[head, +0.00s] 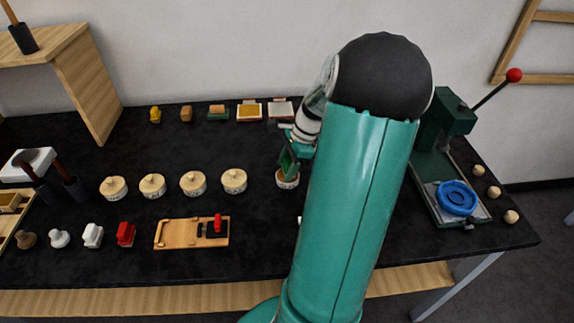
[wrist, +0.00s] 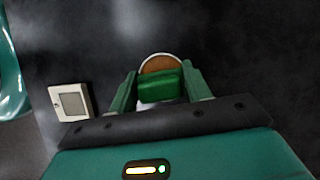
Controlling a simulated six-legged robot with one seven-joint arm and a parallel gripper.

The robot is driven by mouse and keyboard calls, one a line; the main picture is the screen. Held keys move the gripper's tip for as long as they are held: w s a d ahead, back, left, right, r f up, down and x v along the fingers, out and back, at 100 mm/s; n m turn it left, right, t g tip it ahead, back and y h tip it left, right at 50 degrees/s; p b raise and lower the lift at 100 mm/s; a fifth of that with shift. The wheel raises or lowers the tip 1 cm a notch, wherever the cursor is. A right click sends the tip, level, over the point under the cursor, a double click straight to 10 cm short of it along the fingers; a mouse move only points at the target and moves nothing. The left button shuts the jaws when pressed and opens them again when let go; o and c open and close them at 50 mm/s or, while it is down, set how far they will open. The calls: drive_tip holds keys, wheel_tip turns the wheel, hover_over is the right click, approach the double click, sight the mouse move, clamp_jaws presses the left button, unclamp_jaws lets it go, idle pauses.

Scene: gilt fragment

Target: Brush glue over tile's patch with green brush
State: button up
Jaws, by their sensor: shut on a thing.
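My gripper (head: 289,163) is shut on the green brush, whose green block (wrist: 160,87) shows between the two fingers in the wrist view. The brush is over a round open pot (head: 287,181) with a pale rim. In the wrist view its brown-orange inside (wrist: 160,64) shows just beyond the brush. I cannot tell whether the bristles touch the contents. A small pale square with a grey patch (wrist: 70,101), perhaps the tile, lies left of the gripper in the wrist view. My arm hides much of the table there in the head view.
Several lidded pots (head: 193,184) stand left of the open pot. Small blocks and framed pads (head: 249,111) line the back. A wooden board with a red piece (head: 192,233) lies in front. A green press (head: 447,186) with a blue ring stands at the right.

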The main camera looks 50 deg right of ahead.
sight(287, 161)
drive_tip(key=shift+f, duration=0.6)
idle(1.2)
drive_tip(key=shift+r, duration=3.55)
